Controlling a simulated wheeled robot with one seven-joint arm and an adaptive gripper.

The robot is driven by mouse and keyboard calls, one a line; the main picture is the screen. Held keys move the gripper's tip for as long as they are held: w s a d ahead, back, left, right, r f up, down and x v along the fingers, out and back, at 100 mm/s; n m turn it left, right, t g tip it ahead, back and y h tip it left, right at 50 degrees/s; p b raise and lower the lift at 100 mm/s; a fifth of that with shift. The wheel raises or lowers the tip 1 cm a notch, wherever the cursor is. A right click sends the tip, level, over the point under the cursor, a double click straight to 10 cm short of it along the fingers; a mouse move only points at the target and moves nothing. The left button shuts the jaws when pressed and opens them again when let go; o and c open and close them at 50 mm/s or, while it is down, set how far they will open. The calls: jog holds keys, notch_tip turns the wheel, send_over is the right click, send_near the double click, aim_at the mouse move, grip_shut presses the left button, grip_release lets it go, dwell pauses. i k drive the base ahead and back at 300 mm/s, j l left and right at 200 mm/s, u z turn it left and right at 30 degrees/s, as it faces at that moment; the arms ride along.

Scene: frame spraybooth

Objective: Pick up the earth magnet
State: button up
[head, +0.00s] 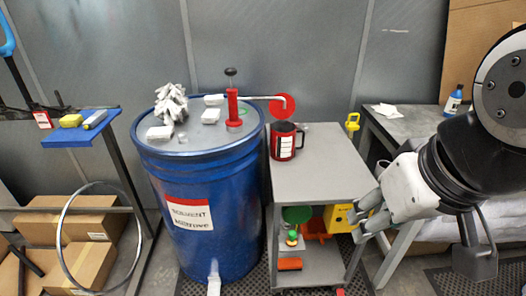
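I cannot tell for certain which thing is the earth magnet. A red round disc (279,106) with a pale bar across it shows behind the cart, at the right edge of the blue drum (205,225). A red upright cylinder with a dark knob (232,104) stands on the drum lid. A small red block (43,119) sits at the left end of the blue shelf (75,138). My gripper (360,219) is at the right, beside the cart's right edge, pointing left. Its fingers look apart, with nothing visible between them.
The grey cart (318,178) carries a dark red mug (284,141); its lower shelf holds a yellow box (338,218) and other items. White gloves (171,101) and pale blocks lie on the drum lid. A bench (408,122) stands at right. The cart top's front is clear.

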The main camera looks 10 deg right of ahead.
aim_at(291, 241)
jog(key=i+j+z, duration=0.15)
jog(key=j, duration=0.15)
jog(key=i, duration=0.55)
jog(key=l+u, duration=0.25)
jog(key=u, duration=0.15)
jog(key=k+l+u, duration=0.15)
jog(key=u, duration=0.2)
jog(key=k+l+u, duration=0.15)
jog(key=l+u, duration=0.25)
jog(key=j, duration=0.1)
